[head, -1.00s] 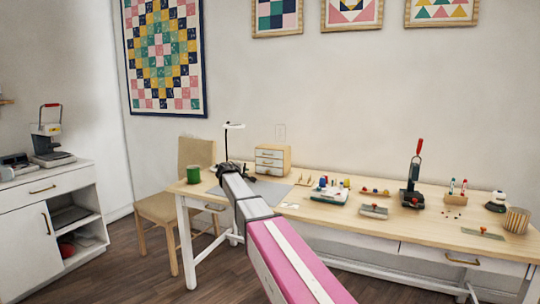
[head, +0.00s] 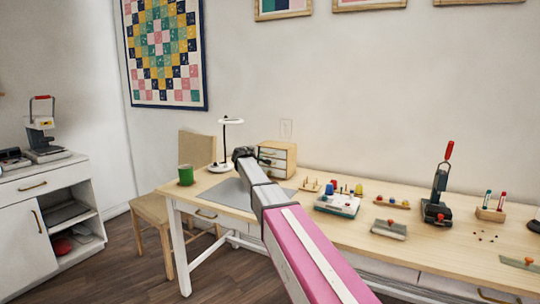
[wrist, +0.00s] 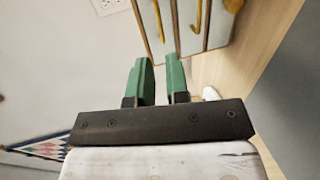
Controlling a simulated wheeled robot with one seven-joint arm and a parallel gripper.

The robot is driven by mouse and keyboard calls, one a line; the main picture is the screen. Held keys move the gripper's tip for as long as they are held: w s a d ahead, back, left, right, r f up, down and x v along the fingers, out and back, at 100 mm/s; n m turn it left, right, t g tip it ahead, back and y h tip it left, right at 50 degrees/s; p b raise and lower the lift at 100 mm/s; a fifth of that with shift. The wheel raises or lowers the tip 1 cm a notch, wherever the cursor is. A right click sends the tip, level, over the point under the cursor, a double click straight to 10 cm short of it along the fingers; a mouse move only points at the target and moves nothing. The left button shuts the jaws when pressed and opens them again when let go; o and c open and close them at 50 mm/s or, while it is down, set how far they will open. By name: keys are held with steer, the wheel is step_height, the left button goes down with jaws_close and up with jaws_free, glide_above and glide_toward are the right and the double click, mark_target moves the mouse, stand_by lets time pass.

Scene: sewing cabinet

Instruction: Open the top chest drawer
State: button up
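The small wooden chest (head: 290,152) stands at the back of the table, with pale drawer fronts stacked in it. Its drawers look shut. In the wrist view the picture is turned sideways: the chest's fronts (wrist: 208,33) show as upright strips with yellow handles. The leftmost handle, the top drawer's handle (wrist: 160,20), lies ahead of my fingers, roughly in line with the gap between them. My gripper (wrist: 159,68) has two green fingers apart, with nothing seen between them. In the head view my gripper (head: 244,154) is just left of the chest; its fingers cannot be made out there.
A grey mat (head: 232,193) lies below my arm. Sewing tools, including a white tray (head: 338,206) and a red-handled press (head: 438,195), occupy the table's right side.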

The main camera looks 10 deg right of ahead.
mark_target(268, 152)
steer(key=x, duration=1)
steer(key=shift+w, duration=0.1)
steer(key=shift+c, duration=0.4)
jaws_close()
